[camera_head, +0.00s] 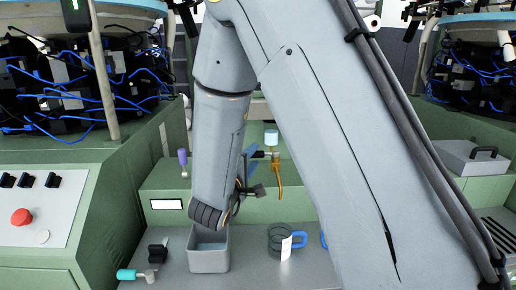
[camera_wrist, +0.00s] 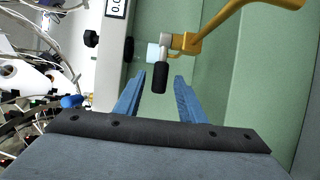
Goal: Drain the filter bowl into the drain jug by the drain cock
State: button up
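The filter bowl (camera_head: 271,137) is a small pale-blue cup on the green machine face. A brass drain pipe (camera_head: 278,178) hangs below it. In the wrist view the pale-blue bowl (camera_wrist: 153,53) shows beside the brass cock (camera_wrist: 187,42), which has a silver stem and black lever grip (camera_wrist: 160,79). The drain jug (camera_head: 280,240), clear with a blue handle and white label, stands on the grey shelf below the pipe. My gripper (camera_wrist: 159,76) is open, its blue fingers on either side of the lever grip in that picture. I cannot tell whether they touch it.
An open grey bin (camera_head: 209,258) stands left of the jug. A teal-handled part (camera_head: 128,274) lies further left, and a purple-knobbed lever (camera_head: 183,158) rises behind. A control panel with a red button (camera_head: 21,217) is at the left. My arm hides the shelf's right side.

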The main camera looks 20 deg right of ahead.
jog(key=p+x, duration=0.1)
jog(key=x, duration=0.5)
jog(key=shift+w+d, duration=0.2)
jog(key=shift+d, duration=0.1)
grip_shut()
